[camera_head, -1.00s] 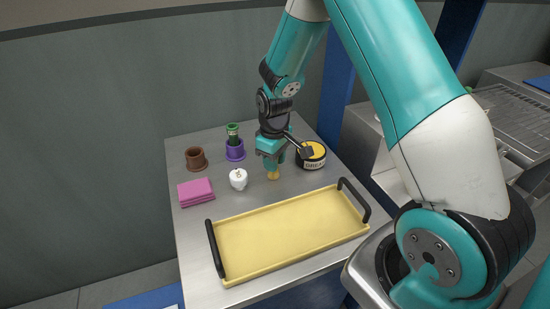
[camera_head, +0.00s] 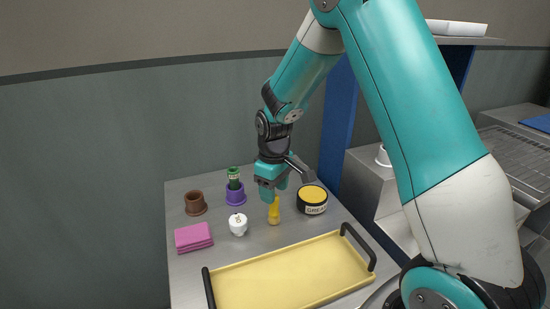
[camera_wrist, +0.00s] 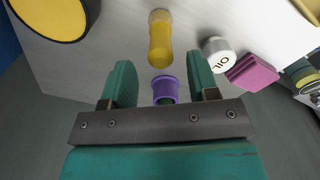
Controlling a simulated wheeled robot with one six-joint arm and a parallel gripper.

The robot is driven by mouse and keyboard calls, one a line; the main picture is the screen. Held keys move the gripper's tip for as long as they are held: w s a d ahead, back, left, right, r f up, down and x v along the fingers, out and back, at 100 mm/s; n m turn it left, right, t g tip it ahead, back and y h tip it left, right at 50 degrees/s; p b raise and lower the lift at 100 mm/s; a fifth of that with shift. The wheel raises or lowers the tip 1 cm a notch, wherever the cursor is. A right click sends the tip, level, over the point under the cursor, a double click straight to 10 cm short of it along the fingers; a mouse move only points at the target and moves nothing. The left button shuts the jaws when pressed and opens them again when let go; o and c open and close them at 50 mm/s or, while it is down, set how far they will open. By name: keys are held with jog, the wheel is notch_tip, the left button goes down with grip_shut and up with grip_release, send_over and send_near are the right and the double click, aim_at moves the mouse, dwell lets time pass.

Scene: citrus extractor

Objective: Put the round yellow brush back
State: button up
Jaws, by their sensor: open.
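The yellow brush (camera_head: 274,212) stands upright on the metal table, between the white jar and the grease tin; in the wrist view it (camera_wrist: 160,42) lies just beyond the fingers. My gripper (camera_head: 271,194) is open and empty, just above and beside the brush top. A brown round holder (camera_head: 195,207) at the back left looks empty. A purple round holder (camera_head: 235,197) has a green item (camera_head: 234,178) in it; the purple holder (camera_wrist: 164,84) also shows between the fingers in the wrist view.
A black grease tin with yellow lid (camera_head: 312,199) stands right of the brush. A white jar (camera_head: 238,225) and a stack of pink cloths (camera_head: 193,237) are to the left. A yellow tray with black handles (camera_head: 288,273) fills the front. The wall is behind.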

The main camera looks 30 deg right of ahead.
notch_tip(320, 180, up, 12)
jog(key=f, duration=0.1)
jog(key=s+a+r+n+y, duration=0.1)
jog(key=s+a+r+y, duration=0.1)
jog(key=s+a, duration=0.6)
jog(key=s+a+r+n+y, duration=0.1)
jog(key=s+a+r+y, duration=0.1)
jog(key=s+a, duration=0.7)
jog(key=s, duration=0.8)
jog(key=shift+a+r, duration=0.2)
jog(key=shift+r, duration=0.2)
